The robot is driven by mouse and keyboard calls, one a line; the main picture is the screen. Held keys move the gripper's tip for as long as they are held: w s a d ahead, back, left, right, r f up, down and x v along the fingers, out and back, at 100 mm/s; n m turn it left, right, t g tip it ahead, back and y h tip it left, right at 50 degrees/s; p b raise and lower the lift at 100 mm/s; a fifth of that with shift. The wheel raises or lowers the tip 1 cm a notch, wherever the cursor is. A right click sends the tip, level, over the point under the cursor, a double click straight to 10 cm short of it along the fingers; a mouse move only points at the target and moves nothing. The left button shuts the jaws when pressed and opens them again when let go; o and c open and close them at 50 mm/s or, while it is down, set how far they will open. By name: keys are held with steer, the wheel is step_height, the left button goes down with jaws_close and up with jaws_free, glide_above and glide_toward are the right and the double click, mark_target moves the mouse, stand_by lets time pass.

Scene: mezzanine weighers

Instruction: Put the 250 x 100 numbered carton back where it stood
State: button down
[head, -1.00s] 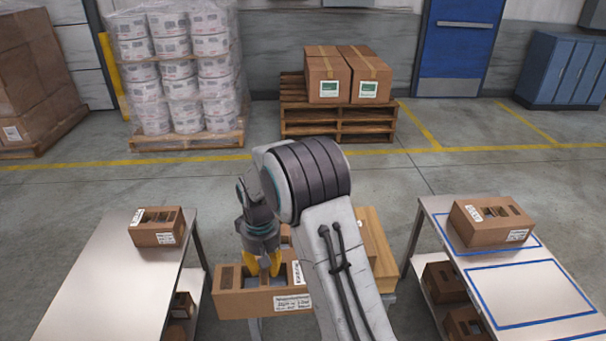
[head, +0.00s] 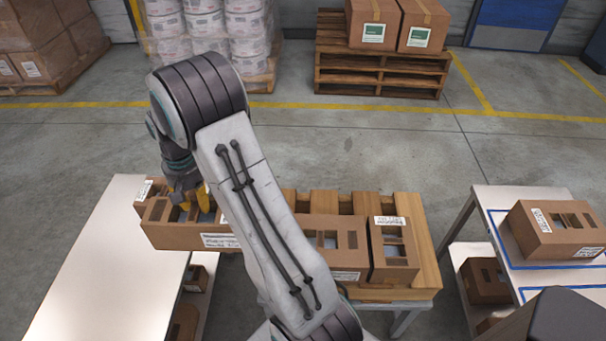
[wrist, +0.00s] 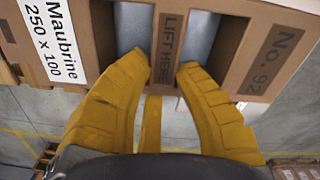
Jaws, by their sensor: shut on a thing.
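My gripper (head: 190,204) is shut on the carton's middle strip, marked LIFT HERE, in the wrist view (wrist: 161,70). The held brown carton (head: 178,237) has cut-out openings on top and a white label on its side. In the wrist view its label (wrist: 52,40) reads Maubrine 250 x 100, and its other end reads No. 92. In the head view the carton appears at the right edge of the left table (head: 105,265), overlapping the gap towards the middle wooden stand. I cannot tell its height or whether it touches anything.
Another carton (head: 143,192) on the left table is partly hidden behind the held one. The wooden stand (head: 428,262) bears cartons (head: 395,250), partly hidden by my arm. The right table (head: 488,200) has blue outlines and a carton (head: 548,232). The left table's front is clear.

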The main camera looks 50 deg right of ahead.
steer(key=s+d+r+m+b, duration=0.1)
steer(key=s+d+m+b, duration=0.1)
steer(key=s+d+m, duration=0.75)
steer(key=s+d+r+m+b, duration=0.1)
steer(key=s+d+m+b, duration=0.1)
steer(key=s+d+m, duration=0.65)
steer(key=s+d+f+m+b, duration=0.1)
steer(key=s+d+m, duration=0.3)
steer(key=s+m, duration=0.5)
steer(key=s+d+f+m+b, duration=0.1)
steer(key=s+d+m+b, duration=0.3)
steer(key=s+m, duration=0.4)
steer(key=shift+s+d+m, duration=0.4)
steer(key=shift+d+m, duration=0.35)
steer(key=shift+m, duration=0.45)
steer(key=shift+f+b, duration=0.1)
steer(key=shift+b, duration=0.3)
steer(key=shift+f+n+b, duration=0.5)
steer(key=shift+f, duration=0.15)
steer(key=shift+f, duration=0.1)
